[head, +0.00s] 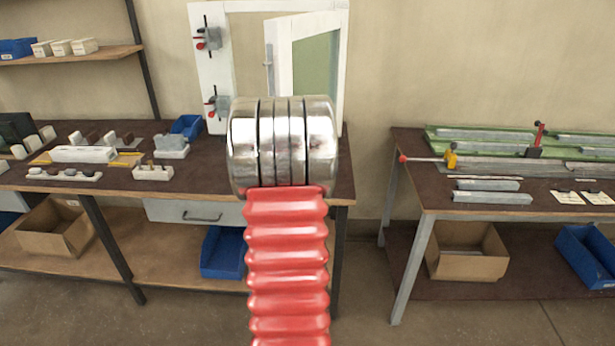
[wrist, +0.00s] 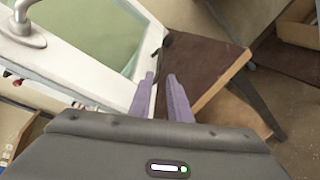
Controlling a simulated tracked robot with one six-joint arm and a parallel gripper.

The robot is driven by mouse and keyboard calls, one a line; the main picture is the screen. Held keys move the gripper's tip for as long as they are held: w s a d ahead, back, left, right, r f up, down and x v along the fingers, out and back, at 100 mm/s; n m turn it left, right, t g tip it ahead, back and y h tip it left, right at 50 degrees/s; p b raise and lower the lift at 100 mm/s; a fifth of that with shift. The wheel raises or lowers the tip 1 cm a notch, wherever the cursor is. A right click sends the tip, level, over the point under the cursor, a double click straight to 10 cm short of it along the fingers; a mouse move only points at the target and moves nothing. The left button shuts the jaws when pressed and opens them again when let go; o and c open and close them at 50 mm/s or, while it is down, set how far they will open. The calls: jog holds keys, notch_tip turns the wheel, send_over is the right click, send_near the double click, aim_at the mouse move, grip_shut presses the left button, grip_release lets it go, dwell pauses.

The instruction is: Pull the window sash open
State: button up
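The white window sash (head: 282,62) with its greenish pane stands ajar, at an angle to the white window frame (head: 213,68) in the head view. Its grey handle (head: 269,55) is on the left stile. My arm hides the sash's lower part and my gripper there. In the wrist view the sash (wrist: 75,75) fills the upper left, with the handle (wrist: 27,22) in the top left corner. My gripper (wrist: 161,76) has its two purple fingers apart, beside the sash's edge and well away from the handle. I see nothing held between them.
The window frame stands at the back of a brown bench (head: 200,177), with toggle clamps (head: 208,38) on its left side. Blocks and a blue bin (head: 187,125) lie on the bench. A second bench (head: 420,185) stands to the right, with floor between.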

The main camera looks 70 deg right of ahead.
jog(key=shift+c, duration=0.2)
jog(key=shift+w+a+r, duration=0.1)
jog(key=shift+a+r, duration=0.05)
jog(key=shift+r, duration=0.05)
jog(key=shift+c, duration=1.4)
jog(key=a+r+m, duration=0.1)
jog(key=a+r, duration=0.1)
jog(key=w+a+r+m+g, duration=0.1)
jog(key=a+r, duration=0.1)
jog(key=r, duration=0.1)
jog(key=w+a+r+m+g, duration=0.1)
jog(key=a+r+m, duration=0.1)
jog(key=a+r, duration=0.1)
jog(key=shift+w+a+r+h, duration=0.1)
jog(key=shift+h, duration=0.3)
grip_shut()
jog(key=a+m+t+y, duration=0.2)
jog(key=a+y, duration=0.6)
jog(key=a, duration=2)
jog(key=a+m+t+y, duration=0.2)
jog(key=a+y, duration=0.5)
jog(key=a, duration=2.1)
jog(key=shift+w+f+m+y, duration=0.2)
jog(key=shift+m+y, duration=0.2)
jog(key=shift+m, duration=0.1)
